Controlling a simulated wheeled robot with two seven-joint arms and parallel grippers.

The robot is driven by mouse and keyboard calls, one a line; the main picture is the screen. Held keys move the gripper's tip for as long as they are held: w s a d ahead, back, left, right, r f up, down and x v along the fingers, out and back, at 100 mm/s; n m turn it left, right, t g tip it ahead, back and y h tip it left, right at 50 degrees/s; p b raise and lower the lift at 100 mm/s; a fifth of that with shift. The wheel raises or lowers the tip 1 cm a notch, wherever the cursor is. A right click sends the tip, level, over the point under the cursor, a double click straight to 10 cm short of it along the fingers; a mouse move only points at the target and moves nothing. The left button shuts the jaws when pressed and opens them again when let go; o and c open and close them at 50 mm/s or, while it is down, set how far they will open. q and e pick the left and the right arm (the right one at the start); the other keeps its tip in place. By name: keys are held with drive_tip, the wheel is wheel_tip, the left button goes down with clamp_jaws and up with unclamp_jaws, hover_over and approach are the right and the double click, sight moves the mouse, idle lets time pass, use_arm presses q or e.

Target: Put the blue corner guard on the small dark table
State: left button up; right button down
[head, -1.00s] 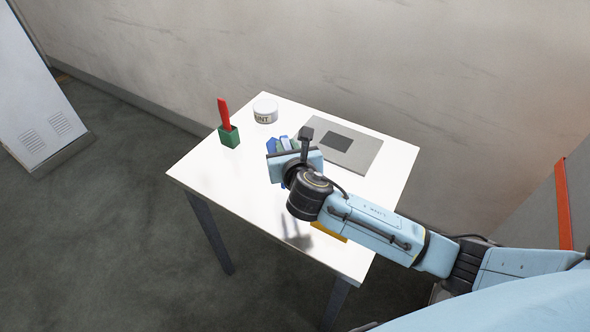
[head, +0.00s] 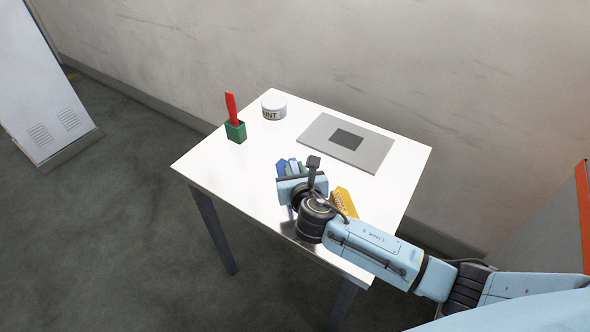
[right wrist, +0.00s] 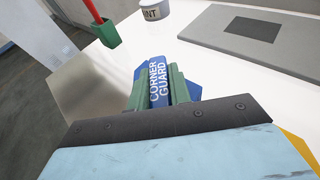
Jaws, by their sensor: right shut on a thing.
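The blue corner guard (head: 281,168), with white lettering, is at the tip of my right gripper (head: 291,167) over the white table. In the right wrist view the corner guard (right wrist: 160,76) sits between the two green fingers of my right gripper (right wrist: 161,88), which are shut on it. Its lower part is hidden by the gripper. I cannot tell whether it touches the tabletop. No small dark table shows in these frames. My left gripper is not in view.
The white table (head: 235,185) also holds a green cup (head: 236,132) with a red tool (head: 231,106), a white tub (head: 274,107), a grey plate with a dark square (head: 372,155), and a yellow lettered item (head: 344,200) beside my right wrist. A white cabinet (head: 38,95) stands at far left.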

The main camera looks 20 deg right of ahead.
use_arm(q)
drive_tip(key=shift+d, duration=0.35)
use_arm(e)
drive_tip(key=c, duration=1.3)
unclamp_jaws()
drive_tip(key=shift+f, duration=0.1)
drive_tip(key=shift+s+r, duration=0.15)
drive_tip(key=shift+r, duration=0.05)
drive_tip(key=p+v, duration=0.2)
drive_tip(key=v, duration=0.8)
drive_tip(key=shift+s+p, duration=0.25)
drive_tip(key=shift+p, duration=0.05)
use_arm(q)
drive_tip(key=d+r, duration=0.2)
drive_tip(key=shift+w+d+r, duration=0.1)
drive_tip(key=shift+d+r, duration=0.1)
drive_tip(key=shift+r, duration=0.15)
use_arm(e)
drive_tip(key=shift+s+a+r, duration=0.1)
drive_tip(key=shift+s+r, duration=0.15)
drive_tip(key=shift+s, duration=0.3)
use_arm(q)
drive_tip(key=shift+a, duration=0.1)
